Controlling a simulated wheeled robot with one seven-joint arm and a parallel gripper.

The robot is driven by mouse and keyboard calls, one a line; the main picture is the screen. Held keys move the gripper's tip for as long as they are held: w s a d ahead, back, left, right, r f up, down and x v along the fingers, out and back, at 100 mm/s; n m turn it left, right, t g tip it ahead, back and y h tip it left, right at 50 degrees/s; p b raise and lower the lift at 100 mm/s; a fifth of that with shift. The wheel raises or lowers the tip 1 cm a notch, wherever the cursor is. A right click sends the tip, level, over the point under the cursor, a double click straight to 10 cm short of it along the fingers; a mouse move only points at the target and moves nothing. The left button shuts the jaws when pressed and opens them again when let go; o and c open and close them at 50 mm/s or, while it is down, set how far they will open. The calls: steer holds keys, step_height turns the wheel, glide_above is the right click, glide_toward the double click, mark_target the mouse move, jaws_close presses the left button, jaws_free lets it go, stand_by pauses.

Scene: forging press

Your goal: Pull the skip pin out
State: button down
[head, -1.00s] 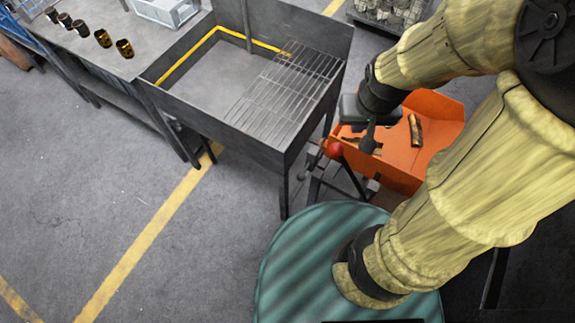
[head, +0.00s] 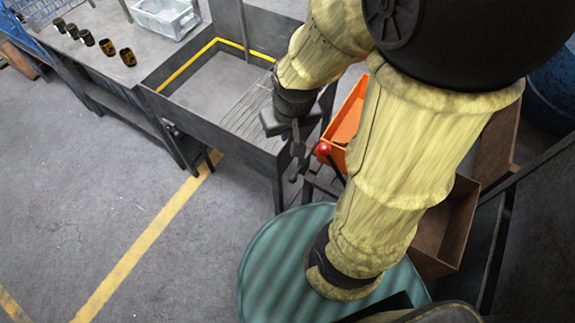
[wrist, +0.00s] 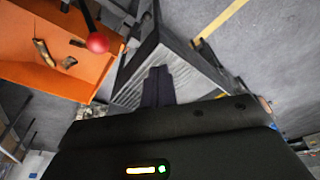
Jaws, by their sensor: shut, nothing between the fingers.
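The orange skip (head: 346,116) stands right of the steel table, mostly hidden behind my arm in the head view. In the wrist view the skip (wrist: 40,62) fills the upper left. A red ball knob (head: 324,149) on a dark rod stands at its near side; it also shows in the wrist view (wrist: 97,42). I cannot make out a separate skip pin. My gripper (head: 297,163) is shut and empty, left of the red knob and by the table's right front corner. Its dark fingers (wrist: 158,84) lie together in the wrist view, apart from the knob.
The walled steel table (head: 215,130) with a wire grate is close on the left. A bench (head: 95,62) with several dark cups and a grey crate (head: 166,17) stands beyond. A rusty bin (head: 447,232) is right of my arm. The floor at left is clear.

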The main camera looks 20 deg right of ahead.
stand_by(0.3)
steer(key=w+d+f+m+g+b, duration=0.1)
steer(key=w+d+f+m+b, duration=0.1)
steer(key=f, duration=0.4)
steer(key=w+d+f+m+g+y+b, duration=0.1)
steer(key=w+d+f+m+g+b, duration=0.1)
steer(key=f, duration=0.4)
steer(key=w+d+f+m+g+y+b, duration=0.1)
steer(key=w+d+f+m+g+b, duration=0.1)
steer(key=f, duration=0.4)
steer(key=shift+w+d+f+m+b, duration=0.15)
steer(key=shift+w+d+m+b, duration=0.2)
steer(key=shift+w+m+b, duration=0.3)
steer(key=shift+w+d+f+m+b, duration=0.15)
steer(key=shift+w+d+m+b, duration=0.25)
steer(key=shift+w+b, duration=0.3)
steer(key=shift+s+a+r, duration=0.1)
steer(key=p+x, duration=0.1)
steer(key=x, duration=0.9)
steer(key=shift+s+a, duration=0.1)
steer(key=shift+a, duration=0.05)
